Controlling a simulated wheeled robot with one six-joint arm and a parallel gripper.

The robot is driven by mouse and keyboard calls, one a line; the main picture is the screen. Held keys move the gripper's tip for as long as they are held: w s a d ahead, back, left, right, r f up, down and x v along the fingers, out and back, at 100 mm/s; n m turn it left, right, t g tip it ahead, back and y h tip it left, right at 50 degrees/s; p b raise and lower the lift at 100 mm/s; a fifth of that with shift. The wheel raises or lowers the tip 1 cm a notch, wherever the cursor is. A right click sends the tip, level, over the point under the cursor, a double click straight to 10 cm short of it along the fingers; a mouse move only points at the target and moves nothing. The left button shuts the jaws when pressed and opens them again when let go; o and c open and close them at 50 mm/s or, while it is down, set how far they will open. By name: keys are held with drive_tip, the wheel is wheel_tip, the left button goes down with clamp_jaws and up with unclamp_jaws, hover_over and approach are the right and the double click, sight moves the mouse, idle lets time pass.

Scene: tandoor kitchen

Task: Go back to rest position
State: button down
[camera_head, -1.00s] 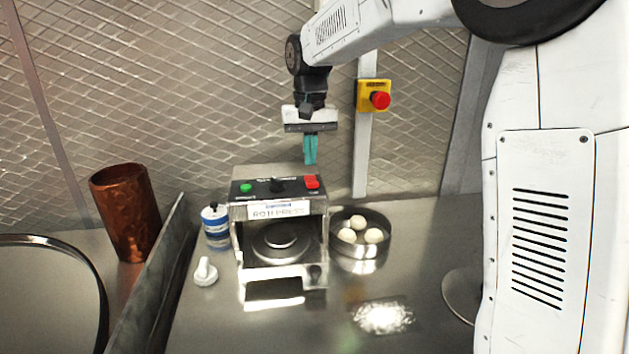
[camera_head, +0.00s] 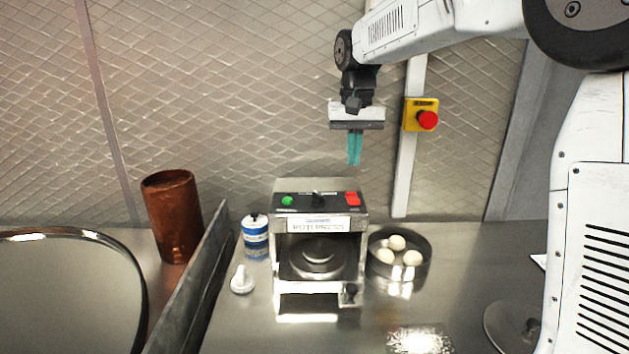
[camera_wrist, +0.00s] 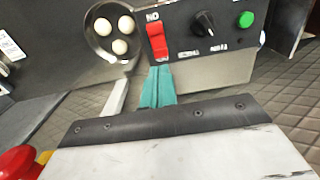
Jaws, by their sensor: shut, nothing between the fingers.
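My gripper (camera_head: 355,150) hangs fingers-down in the air above and behind the roti press (camera_head: 320,223). Its teal fingers are shut together with nothing between them. In the wrist view the shut fingers (camera_wrist: 157,88) show against the press's control panel (camera_wrist: 200,38), beside its red rocker switch. The panel also carries a black knob and a green button. The fingers look apart from the press in the head view.
A steel bowl (camera_head: 427,268) with several dough balls stands right of the press. A blue-and-white container (camera_head: 255,237) and a white object (camera_head: 242,280) stand left. A copper vessel (camera_head: 173,218) is beyond the metal divider (camera_head: 190,285). A red emergency button (camera_head: 427,120) is on a post.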

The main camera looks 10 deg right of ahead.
drive_tip(key=shift+f, duration=0.3)
drive_tip(key=shift+n+g, duration=0.3)
drive_tip(key=shift+n, duration=0.2)
drive_tip(key=s+f, duration=0.2)
drive_tip(key=s, duration=0.1)
drive_tip(key=s+f, duration=0.1)
drive_tip(key=shift+s+d, duration=0.25)
drive_tip(key=s+d+f+t, duration=0.1)
drive_tip(key=s+f, duration=0.1)
drive_tip(key=s, duration=1.3)
drive_tip(key=s+d+f+n+t, duration=0.1)
drive_tip(key=s+d+f, duration=0.1)
drive_tip(key=s, duration=1.4)
drive_tip(key=shift+s+f, duration=0.2)
drive_tip(key=shift+d, duration=0.1)
